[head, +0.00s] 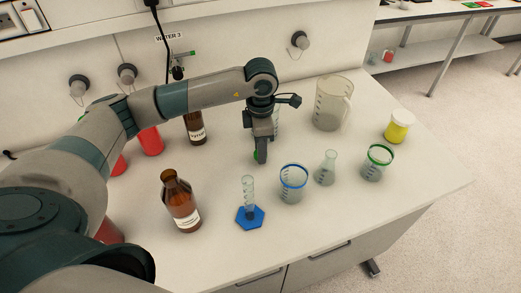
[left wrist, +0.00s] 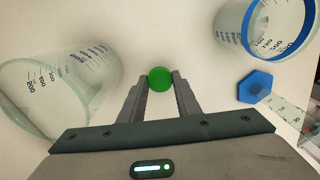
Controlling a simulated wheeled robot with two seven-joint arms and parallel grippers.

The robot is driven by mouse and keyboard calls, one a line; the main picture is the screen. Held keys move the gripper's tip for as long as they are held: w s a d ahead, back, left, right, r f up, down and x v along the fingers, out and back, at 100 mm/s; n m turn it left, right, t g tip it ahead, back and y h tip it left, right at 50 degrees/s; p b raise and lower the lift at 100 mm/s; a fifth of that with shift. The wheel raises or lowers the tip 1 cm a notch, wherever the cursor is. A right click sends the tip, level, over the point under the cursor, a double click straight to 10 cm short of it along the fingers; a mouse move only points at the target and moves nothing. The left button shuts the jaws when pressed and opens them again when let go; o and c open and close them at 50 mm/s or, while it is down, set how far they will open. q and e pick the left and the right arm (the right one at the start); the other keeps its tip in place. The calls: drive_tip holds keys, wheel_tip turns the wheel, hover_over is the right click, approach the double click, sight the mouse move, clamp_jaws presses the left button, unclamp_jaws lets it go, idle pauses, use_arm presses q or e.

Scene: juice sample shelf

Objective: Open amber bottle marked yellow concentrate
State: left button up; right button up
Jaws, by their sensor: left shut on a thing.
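An amber bottle (head: 180,203) with a white label stands upright at the front left of the bench. No cap shows on its neck, and its label is too small to read. A second amber bottle (head: 195,128) with a white label stands farther back, partly behind my arm. My left gripper (head: 261,155) points down over the middle of the bench, right of both bottles. It is shut on a round green cap (left wrist: 160,79), which shows between the fingertips in the left wrist view. I cannot tell whether the cap touches the bench. My right gripper is not in view.
A blue-based cylinder (head: 249,205), a blue-rimmed beaker (head: 293,185), a flask (head: 326,168) and a green-rimmed beaker (head: 375,164) stand in front and right. A large jug (head: 331,104) stands behind, a yellow jar (head: 398,127) at right. Red containers (head: 151,141) stand left.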

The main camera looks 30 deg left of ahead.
use_arm(q)
drive_tip(key=shift+f, duration=0.75)
drive_tip(key=shift+f, duration=0.15)
drive_tip(key=shift+f, duration=0.1)
drive_tip(key=o, duration=1)
drive_tip(key=shift+o, duration=0.9)
